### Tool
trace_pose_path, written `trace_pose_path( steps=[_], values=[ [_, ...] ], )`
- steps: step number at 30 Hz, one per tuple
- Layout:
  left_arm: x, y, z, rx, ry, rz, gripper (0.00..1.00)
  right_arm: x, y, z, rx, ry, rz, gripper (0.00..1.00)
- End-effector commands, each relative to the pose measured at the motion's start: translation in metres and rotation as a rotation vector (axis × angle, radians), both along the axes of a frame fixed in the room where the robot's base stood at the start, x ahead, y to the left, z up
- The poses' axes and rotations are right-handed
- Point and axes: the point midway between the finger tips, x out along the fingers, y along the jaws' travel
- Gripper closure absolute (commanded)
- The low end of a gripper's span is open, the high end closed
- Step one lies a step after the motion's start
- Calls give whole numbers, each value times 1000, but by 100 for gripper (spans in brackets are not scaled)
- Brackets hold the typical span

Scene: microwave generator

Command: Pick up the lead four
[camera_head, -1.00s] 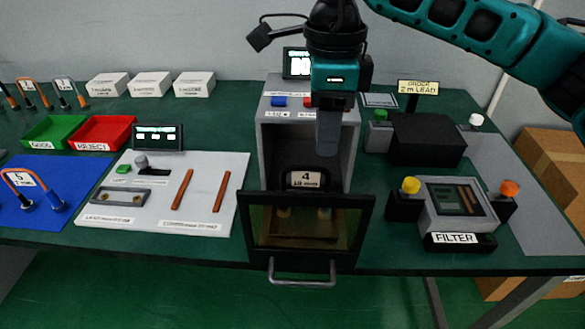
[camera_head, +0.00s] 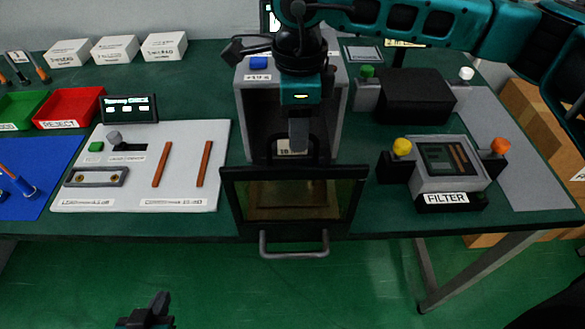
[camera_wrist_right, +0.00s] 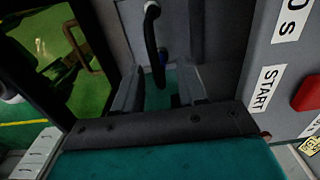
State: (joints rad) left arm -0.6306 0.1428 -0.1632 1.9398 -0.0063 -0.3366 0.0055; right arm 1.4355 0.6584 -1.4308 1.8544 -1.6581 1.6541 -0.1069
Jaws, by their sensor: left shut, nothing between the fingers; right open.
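Lead four is a dark arched cable with a white label (camera_head: 285,147), standing inside the open grey box (camera_head: 244,110). My right gripper hides part of it in the head view. In the right wrist view the black arch of the lead (camera_wrist_right: 150,35) shows with a blue end, around the gap beyond the fingers. My right gripper (camera_head: 298,148) reaches down at the box's front; its fingers (camera_wrist_right: 158,92) are open, and I cannot tell whether they touch the lead. My left gripper (camera_head: 150,312) is shut and empty, low in front of the table.
The box's door (camera_head: 293,200) hangs open at the front, its handle over the table edge. A red START button (camera_wrist_right: 308,92) is close beside the right gripper. The filter unit (camera_head: 448,178) stands right, the white test board (camera_head: 135,190) left.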

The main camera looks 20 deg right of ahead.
Motion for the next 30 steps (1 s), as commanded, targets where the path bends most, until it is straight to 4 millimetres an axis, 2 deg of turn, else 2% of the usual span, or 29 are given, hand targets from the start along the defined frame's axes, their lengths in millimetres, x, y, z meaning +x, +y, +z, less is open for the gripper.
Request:
trace_pose_path(
  steps=[6,15,28,30],
  values=[
    [0,0,4,0,0,0,100,-3,5,-31,0,3,1,59],
    [4,0,7,0,-9,-1,100,-3,5,-37,0,1,2,59],
    [6,0,8,0,-12,0,100,-2,5,-37,0,1,1,99],
    [5,0,7,0,-12,0,100,-2,5,-37,0,1,1,100]
  ],
)
